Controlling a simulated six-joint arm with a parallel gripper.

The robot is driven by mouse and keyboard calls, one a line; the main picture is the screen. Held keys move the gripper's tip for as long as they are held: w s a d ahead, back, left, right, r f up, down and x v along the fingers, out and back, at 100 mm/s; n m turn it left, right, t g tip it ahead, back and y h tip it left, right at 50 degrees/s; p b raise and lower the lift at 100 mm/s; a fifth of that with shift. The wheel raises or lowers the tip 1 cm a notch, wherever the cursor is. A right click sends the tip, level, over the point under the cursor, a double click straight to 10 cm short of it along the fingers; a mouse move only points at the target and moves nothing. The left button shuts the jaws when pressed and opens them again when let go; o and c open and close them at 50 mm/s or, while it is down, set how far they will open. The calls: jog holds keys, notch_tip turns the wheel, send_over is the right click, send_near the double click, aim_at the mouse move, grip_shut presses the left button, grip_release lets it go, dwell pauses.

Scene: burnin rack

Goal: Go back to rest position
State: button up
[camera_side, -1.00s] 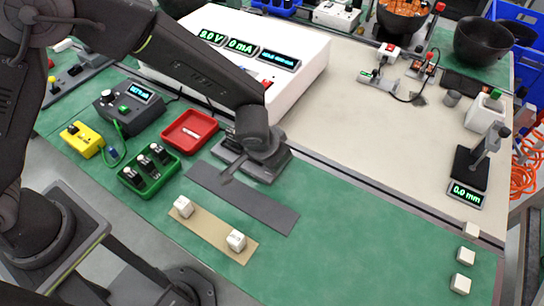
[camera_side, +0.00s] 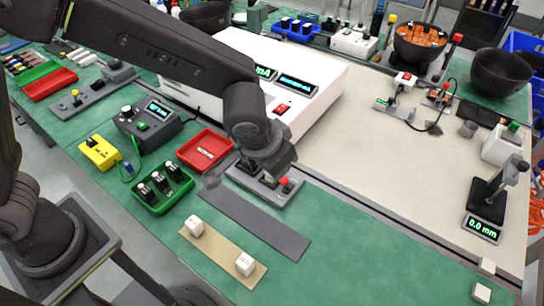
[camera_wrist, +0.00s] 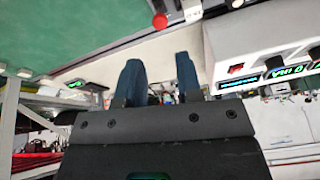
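The red tray (camera_side: 206,150) is just behind and left of the gripper in the side view. The green tray with several dark parts (camera_side: 163,188) lies to its left. A dark grey strip (camera_side: 262,226) lies in front of it.
A large white instrument (camera_side: 325,92) with lit displays stands behind the arm. A yellow box (camera_side: 99,152) and a dark meter (camera_side: 148,122) sit at left. A gauge stand (camera_side: 490,200) is at right.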

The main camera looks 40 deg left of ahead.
jog(key=shift+s+r, duration=0.25)
jog(key=shift+r, duration=0.3)
jog(key=shift+a, duration=0.1)
jog(key=s+a+r+n, duration=0.1)
jog(key=s+a+r, duration=0.35)
jog(key=a, duration=0.35)
jog(key=s+a+r+n, duration=0.1)
jog(key=s+a+r, duration=0.4)
jog(key=a, duration=0.4)
jog(key=s+a+r+t, duration=0.1)
jog(key=s+a+r, duration=0.1)
jog(key=s+a, duration=0.2)
jog(key=shift+s, duration=0.75)
